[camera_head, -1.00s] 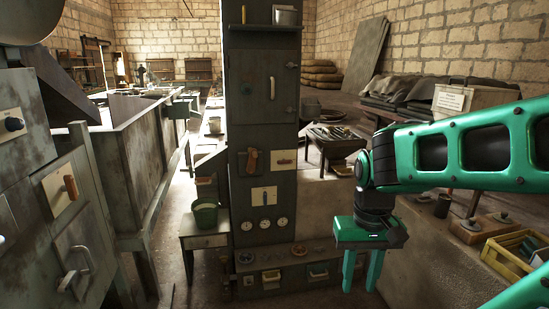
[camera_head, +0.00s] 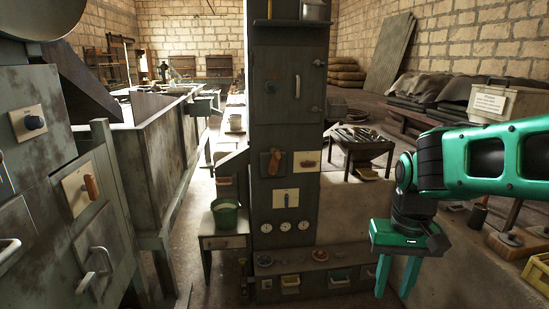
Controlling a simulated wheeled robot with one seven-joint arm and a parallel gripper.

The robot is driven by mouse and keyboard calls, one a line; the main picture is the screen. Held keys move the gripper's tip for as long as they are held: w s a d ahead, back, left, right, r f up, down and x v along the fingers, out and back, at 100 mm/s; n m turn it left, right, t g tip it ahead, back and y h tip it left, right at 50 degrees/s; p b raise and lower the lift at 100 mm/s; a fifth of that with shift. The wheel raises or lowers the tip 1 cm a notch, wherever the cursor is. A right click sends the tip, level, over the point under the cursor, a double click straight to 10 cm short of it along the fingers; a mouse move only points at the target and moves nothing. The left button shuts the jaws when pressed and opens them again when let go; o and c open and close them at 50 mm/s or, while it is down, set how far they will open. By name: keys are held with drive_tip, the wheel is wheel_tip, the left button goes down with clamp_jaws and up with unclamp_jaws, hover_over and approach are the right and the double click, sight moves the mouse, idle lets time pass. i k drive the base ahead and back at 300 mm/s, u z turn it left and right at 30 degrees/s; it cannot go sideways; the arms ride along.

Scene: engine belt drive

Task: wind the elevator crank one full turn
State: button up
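My gripper (camera_head: 396,287) hangs at the right, pointing down, with its two green fingers apart and nothing between them. It is well away from every handle. No part is labelled legibly as the elevator crank, so I cannot tell which one it is. The dark central column (camera_head: 286,120) carries a brown wooden handle (camera_head: 272,163) on a dark plate. Beside it is a pale plate with a red-brown grip (camera_head: 308,163), and below is another pale plate with a small lever (camera_head: 286,196). The left machine carries a wooden-handled lever (camera_head: 91,187) on a pale plate.
The left machine also has a dark knob (camera_head: 35,122) and a metal handle (camera_head: 99,262). A green bucket (camera_head: 225,214) stands on a small bench left of the column. A low table (camera_head: 362,144) and a yellow crate (camera_head: 539,270) are at the right. Floor shows between machine and column.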

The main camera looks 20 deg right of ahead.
sight(273, 169)
drive_tip(key=i, duration=0.85)
